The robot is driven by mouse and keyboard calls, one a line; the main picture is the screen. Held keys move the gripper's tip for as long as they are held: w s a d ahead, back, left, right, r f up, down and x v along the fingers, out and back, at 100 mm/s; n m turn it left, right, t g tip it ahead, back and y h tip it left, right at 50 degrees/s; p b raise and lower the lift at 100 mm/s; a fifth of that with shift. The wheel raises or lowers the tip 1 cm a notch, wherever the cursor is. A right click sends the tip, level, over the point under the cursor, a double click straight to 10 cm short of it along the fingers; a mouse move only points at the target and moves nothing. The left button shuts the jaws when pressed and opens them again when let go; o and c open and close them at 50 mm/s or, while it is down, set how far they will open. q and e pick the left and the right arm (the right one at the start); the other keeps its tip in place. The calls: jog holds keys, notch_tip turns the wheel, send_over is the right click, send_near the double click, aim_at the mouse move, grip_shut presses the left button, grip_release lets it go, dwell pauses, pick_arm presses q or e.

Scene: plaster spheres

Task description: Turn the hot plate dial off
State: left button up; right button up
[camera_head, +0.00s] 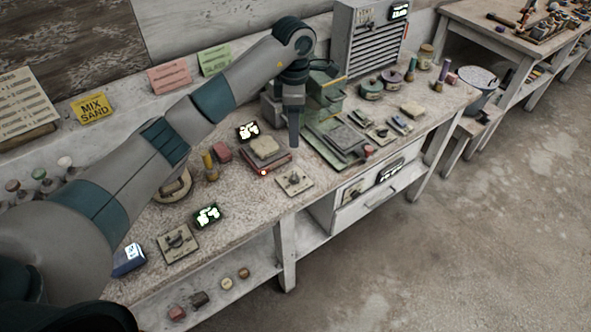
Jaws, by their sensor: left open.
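The hot plate (258,165) is a reddish, low slab with a pale block on top, near the middle of the bench. A small red light glows at its front corner. A square, pale dial plate (299,188) with a dark knob lies just right of it, near the bench's front edge. My left gripper (294,143) points down above and behind this dial, apart from it. It is open and looks empty; the gap between its fingers is hard to see from this side. The knob's exact setting is too small to read. My right gripper is out of view.
A second dial plate (178,244) lies front left, beside a lit display (207,216). Another display (247,131) stands behind the hot plate. A green machine (327,90) and green tray (340,150) are close right of my gripper. A drawer unit (350,212) hangs below.

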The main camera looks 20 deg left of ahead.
pick_arm(q)
send_over(294, 175)
notch_tip(294, 175, down, 6)
notch_tip(294, 175, down, 9)
jog(key=p, duration=0.4)
jog(key=shift+f+p, duration=0.15)
jog(key=shift+p, duration=0.15)
jog(key=shift+f, duration=0.9)
jog(key=c, duration=1)
